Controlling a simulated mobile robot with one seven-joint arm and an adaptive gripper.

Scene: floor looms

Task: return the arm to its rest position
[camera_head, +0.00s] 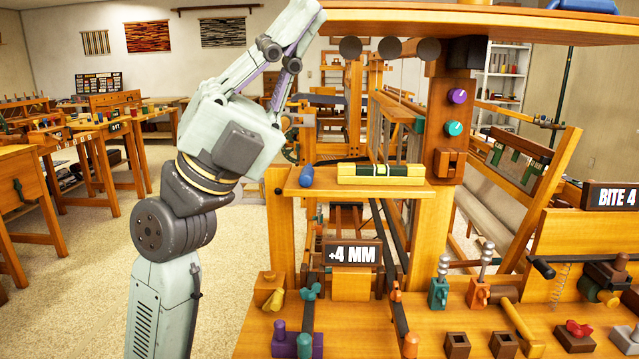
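My arm (160,305) rises from the bottom left of the head view and bends up and to the right at its dark joints. My gripper (300,38) is at the upper end, pointing up and right, in front of the back wall and beside the left end of a wooden top board. Its fingers are seen from the side and overlap, so the gap between them is unclear. I see no object held in it. I cannot tell whether it touches the board.
A wooden loom bench (430,335) with pegs, knobs and a "+4 MM" sign (353,253) stands right of my arm. A small shelf (350,188) and the overhead board (470,22) are close to the arm. Tables (20,170) stand at left; carpet between is clear.

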